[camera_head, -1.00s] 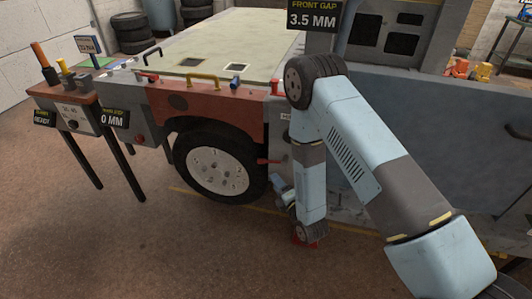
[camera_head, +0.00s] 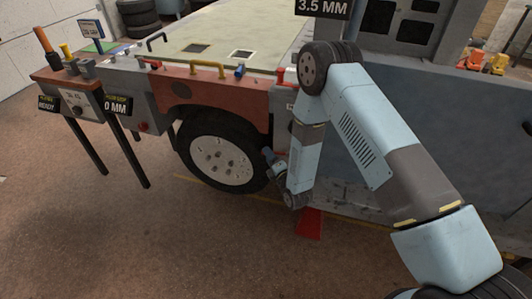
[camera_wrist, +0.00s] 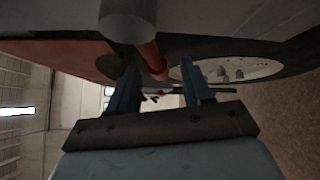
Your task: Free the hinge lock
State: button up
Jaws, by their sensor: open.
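A red lever (camera_wrist: 151,57) projects from a grey cylindrical pivot (camera_wrist: 128,18) in the wrist view. I take it for the hinge lock, though no label on it shows. My gripper (camera_wrist: 158,68) is open, with one finger on each side of the lever's end; I cannot tell whether either finger touches it. In the head view my gripper (camera_head: 267,156) is beside the rear edge of the wheel, and the lever is hidden behind it.
The wheel (camera_head: 222,160) and red fender panel (camera_head: 205,98) are close on the left. A red block (camera_head: 310,223) lies on the floor below my arm. A sign (camera_head: 322,7) reads 3.5 MM. Open floor lies in front.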

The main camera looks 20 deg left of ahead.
jog(key=shift+x, duration=1.6)
jog(key=shift+c, duration=0.3)
grip_shut()
